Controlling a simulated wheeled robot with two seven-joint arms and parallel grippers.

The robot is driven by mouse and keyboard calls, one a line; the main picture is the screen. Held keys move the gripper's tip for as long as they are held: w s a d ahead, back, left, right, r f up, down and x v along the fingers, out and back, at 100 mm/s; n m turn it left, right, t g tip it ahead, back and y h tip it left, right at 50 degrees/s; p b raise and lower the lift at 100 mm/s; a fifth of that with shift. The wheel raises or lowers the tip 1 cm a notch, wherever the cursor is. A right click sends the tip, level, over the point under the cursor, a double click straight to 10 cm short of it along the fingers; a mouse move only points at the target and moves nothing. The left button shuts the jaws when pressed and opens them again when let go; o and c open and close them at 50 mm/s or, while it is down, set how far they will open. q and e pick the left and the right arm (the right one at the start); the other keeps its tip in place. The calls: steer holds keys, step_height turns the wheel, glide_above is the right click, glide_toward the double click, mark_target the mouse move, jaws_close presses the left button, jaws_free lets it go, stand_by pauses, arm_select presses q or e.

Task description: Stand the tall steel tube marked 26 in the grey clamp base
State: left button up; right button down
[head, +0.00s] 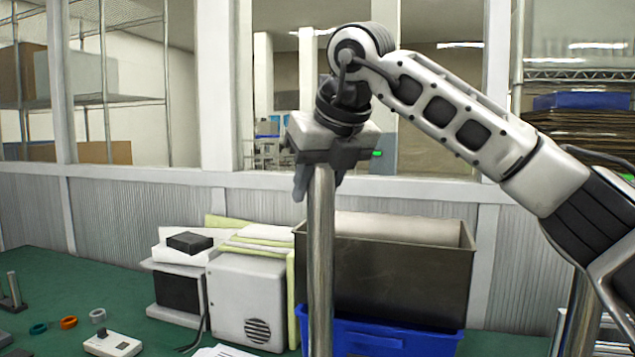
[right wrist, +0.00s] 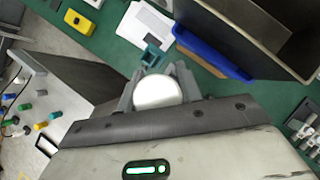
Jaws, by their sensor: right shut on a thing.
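My right gripper (head: 318,182) points down and is shut on the top of a tall steel tube (head: 320,260), which hangs or stands upright in the middle of the head view. The tube's lower end is cut off by the bottom of the picture, so I cannot tell what it rests on. In the right wrist view the fingers (right wrist: 158,88) close on both sides of the tube's pale round top (right wrist: 158,92). No mark 26 is readable. I cannot make out the grey clamp base for certain. My left gripper is not in view.
Behind the tube stand a dark bin (head: 400,270), a blue crate (head: 385,338) and a white speaker-fronted box (head: 245,300). A small white device (head: 112,344) and coloured rings (head: 68,322) lie on the green table (head: 80,285) at left. A paper (right wrist: 145,32) lies near the blue crate.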

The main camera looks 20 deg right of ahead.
steer(key=shift+w+r, duration=0.15)
steer(key=shift+w, duration=0.1)
stand_by(0.6)
steer(key=shift+f+b, duration=0.3)
steer(key=shift+f, duration=0.35)
steer(key=c, duration=1.2)
jaws_free()
steer(key=shift+c, duration=0.2)
